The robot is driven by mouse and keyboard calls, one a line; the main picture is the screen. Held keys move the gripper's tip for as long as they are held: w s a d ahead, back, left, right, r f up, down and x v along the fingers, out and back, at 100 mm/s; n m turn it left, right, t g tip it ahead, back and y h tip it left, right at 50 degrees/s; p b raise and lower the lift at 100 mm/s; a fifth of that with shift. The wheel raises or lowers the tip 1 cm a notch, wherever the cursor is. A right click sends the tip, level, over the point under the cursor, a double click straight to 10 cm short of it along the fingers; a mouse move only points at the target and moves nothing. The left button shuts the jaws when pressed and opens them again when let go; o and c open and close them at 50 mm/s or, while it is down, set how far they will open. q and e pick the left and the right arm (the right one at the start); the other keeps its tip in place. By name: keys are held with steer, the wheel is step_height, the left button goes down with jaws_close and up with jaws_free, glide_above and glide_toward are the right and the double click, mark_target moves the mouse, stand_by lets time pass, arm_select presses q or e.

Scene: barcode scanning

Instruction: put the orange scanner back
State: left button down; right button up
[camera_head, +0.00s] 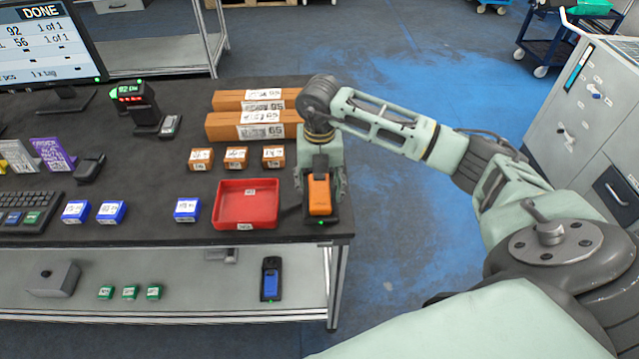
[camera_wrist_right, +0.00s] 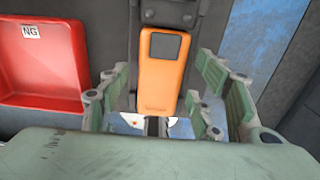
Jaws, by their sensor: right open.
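The orange scanner (camera_head: 319,194) stands on its black dock (camera_head: 322,219) at the right front of the dark table. A small green light shows at the dock's front. My right gripper (camera_head: 320,185) is open above and around the scanner. In the right wrist view the orange scanner (camera_wrist_right: 163,70) lies between and beyond the spread fingers (camera_wrist_right: 165,105), with a gap on each side. I cannot see the scanner's full seat in the dock. My left gripper is in neither view.
A red tray (camera_head: 247,222) marked NG stands just left of the dock. Small brown boxes (camera_head: 236,158) and long cartons (camera_head: 252,125) lie behind it, and blue boxes (camera_head: 187,209) to its left. The monitor (camera_head: 45,45) reads DONE. A blue device (camera_head: 271,279) is on the lower shelf.

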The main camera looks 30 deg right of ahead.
mark_target(319, 189)
steer(key=shift+r+p, duration=0.4)
steer(key=shift+r, duration=0.15)
step_height(319, 189, up, 12)
steer(key=b, duration=0.3)
